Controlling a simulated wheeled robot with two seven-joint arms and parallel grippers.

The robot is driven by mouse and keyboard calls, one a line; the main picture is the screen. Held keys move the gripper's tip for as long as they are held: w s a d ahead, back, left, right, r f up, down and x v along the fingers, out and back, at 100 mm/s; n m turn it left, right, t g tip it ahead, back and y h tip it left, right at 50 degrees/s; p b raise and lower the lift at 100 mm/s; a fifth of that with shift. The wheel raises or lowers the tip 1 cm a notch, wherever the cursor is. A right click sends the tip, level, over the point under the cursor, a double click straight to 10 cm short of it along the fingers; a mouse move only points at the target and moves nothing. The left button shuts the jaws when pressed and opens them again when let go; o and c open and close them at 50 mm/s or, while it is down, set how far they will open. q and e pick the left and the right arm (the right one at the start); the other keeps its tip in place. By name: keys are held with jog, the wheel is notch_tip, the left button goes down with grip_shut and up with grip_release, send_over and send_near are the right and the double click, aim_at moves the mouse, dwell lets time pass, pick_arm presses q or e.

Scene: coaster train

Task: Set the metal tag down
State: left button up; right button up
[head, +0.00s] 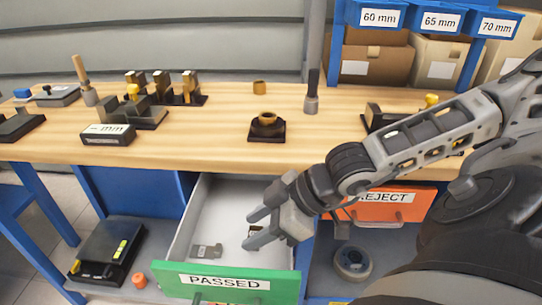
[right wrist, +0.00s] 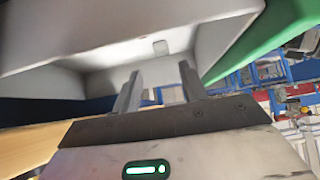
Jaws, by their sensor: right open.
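A grey metal tag (head: 207,251) lies flat on the floor of the open drawer marked PASSED (head: 185,235), near its green front. My right gripper (head: 250,229) is inside the drawer's opening, to the right of that tag and apart from it. Its two fingers are spread. A small dark brown and grey piece (head: 256,231) shows between the fingers; I cannot tell whether it is another tag. In the right wrist view the open fingers (right wrist: 158,84) point at the pale drawer interior, where a small grey patch (right wrist: 160,47) shows. My left gripper is out of view.
The green drawer front (head: 226,281) and white side walls surround the gripper. An orange REJECT drawer (head: 385,204) is at the right. The wooden bench top (head: 215,135) above holds several fixtures. A tape roll (head: 352,262) sits on the lower shelf.

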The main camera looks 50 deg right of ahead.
pick_arm(q)
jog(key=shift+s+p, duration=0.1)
jog(key=shift+p, duration=0.65)
pick_arm(e)
jog(key=v, duration=0.3)
jog(key=shift+s+d+r, duration=0.15)
jog(key=shift+s+r, duration=0.05)
jog(key=shift+r, duration=0.15)
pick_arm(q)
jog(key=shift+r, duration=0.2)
